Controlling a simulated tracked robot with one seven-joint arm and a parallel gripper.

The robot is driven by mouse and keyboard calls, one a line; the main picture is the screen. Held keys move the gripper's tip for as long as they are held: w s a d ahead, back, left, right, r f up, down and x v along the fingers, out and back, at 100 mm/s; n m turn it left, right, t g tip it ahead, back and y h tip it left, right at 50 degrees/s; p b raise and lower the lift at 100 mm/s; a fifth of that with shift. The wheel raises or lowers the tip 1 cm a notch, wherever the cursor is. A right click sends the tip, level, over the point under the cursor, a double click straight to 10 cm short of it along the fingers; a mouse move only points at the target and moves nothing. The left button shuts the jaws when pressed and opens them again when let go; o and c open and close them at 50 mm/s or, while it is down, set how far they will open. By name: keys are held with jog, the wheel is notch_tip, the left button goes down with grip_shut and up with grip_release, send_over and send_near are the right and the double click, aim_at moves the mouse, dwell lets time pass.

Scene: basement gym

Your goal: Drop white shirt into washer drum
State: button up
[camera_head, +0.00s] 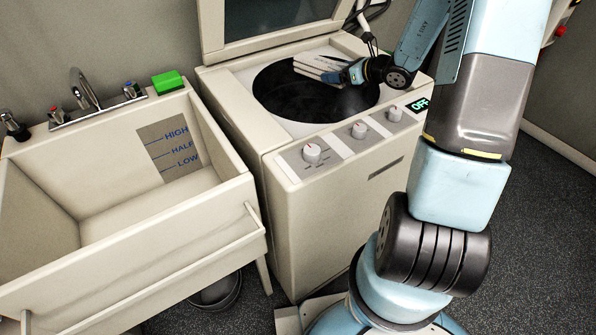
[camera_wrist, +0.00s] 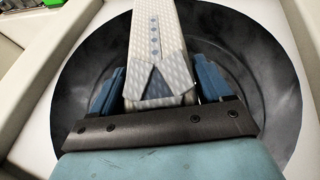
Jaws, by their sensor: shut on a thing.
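The white shirt (camera_wrist: 158,42) is a folded, patterned white piece with a collar and a row of small buttons. My gripper (camera_wrist: 160,90) is shut on its collar end, with a blue finger on each side. In the head view the shirt (camera_head: 318,68) juts out to the left from my gripper (camera_head: 345,76). Both are over the round dark opening of the washer drum (camera_head: 300,100). The drum (camera_wrist: 95,65) also surrounds the shirt in the wrist view. The height of the shirt above the drum is hard to tell.
The washer's lid (camera_head: 270,20) stands open behind the drum. Knobs (camera_head: 312,153) and a display reading OFF (camera_head: 418,104) are on the washer's front panel. A sink (camera_head: 110,230) with faucets stands to the left, with a green sponge (camera_head: 167,81) on its back corner.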

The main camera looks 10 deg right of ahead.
jog(key=shift+f, duration=0.7)
jog(key=o, duration=1.1)
jog(key=v, duration=1.3)
jog(key=shift+s+d, duration=0.25)
jog(key=shift+s, duration=0.1)
jog(key=shift+a+r, duration=0.1)
